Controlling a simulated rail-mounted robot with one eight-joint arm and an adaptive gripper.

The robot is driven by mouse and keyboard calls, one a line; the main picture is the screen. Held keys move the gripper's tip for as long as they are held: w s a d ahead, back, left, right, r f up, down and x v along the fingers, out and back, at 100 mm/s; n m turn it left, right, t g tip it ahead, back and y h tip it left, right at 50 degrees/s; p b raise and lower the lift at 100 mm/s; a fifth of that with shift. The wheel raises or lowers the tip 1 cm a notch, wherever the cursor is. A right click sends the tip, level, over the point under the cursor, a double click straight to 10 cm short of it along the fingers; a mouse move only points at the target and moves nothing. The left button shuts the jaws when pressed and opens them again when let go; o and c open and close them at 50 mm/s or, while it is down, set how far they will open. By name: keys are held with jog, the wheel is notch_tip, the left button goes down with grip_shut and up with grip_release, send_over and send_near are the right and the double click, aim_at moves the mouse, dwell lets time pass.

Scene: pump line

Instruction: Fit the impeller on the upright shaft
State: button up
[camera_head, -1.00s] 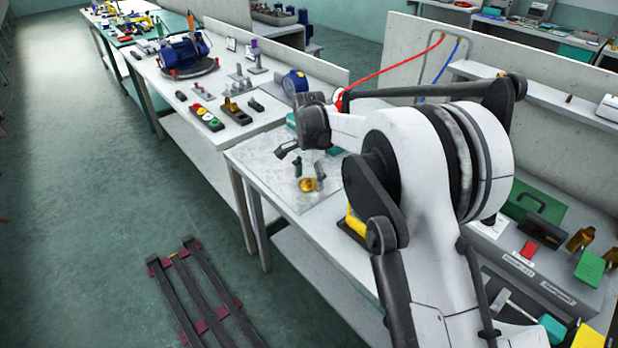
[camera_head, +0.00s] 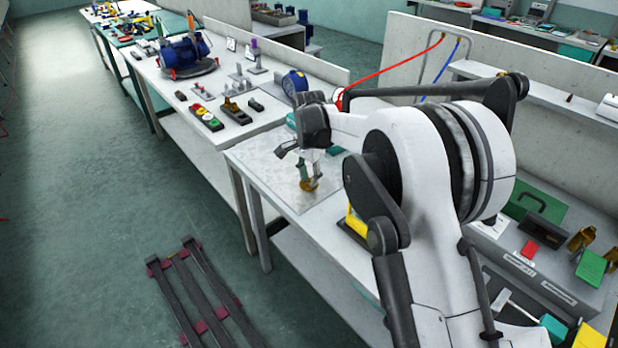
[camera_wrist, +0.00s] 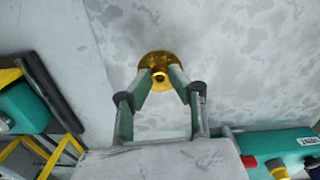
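The impeller is a gold-coloured disc with a raised hub. It lies at the worktop in the head view (camera_head: 310,184) and in front of my fingers in the wrist view (camera_wrist: 158,58). My gripper (camera_wrist: 161,74) points down at it, its green-faced fingertips on both sides of the hub and seemingly touching it. The gripper also shows in the head view (camera_head: 308,178). Grey stands with upright posts (camera_head: 243,82) are on the farther bench. I cannot tell which post, if any, is the upright shaft.
A blue pump (camera_head: 184,54) and a tray with coloured buttons (camera_head: 206,118) are on the farther bench. A yellow-and-black item (camera_wrist: 45,150) and a teal item with a red button (camera_wrist: 285,145) flank my gripper. The pale plate (camera_wrist: 240,60) around the impeller is mostly clear.

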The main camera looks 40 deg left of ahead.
grip_shut()
jog(key=shift+r, duration=0.1)
jog(key=shift+r+p, duration=0.85)
jog(key=shift+r, duration=1.55)
